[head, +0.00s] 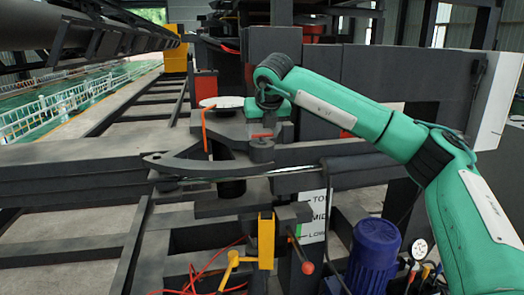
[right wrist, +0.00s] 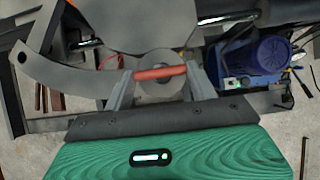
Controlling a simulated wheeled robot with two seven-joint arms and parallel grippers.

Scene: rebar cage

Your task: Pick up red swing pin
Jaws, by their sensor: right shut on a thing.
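The red swing pin (right wrist: 160,73) shows in the right wrist view as a short red bar lying crosswise between the fingertips. My right gripper (right wrist: 160,82) is shut on it, with one grey finger at each end. In the head view my right gripper (head: 262,132) points down over a round grey boss (head: 261,149) beside the curved grey arm (head: 205,161). The pin is hardly distinct there. In the wrist view the pin overlaps a round grey disc (right wrist: 158,58); I cannot tell whether they touch. My left gripper is not in view.
A bent orange-red rod (head: 206,130) stands left of the gripper near a pale round plate (head: 222,102). Heavy dark beams surround the spot. Below are a yellow bracket (head: 266,240), a red-knobbed lever (head: 307,267) and a blue motor (head: 375,258).

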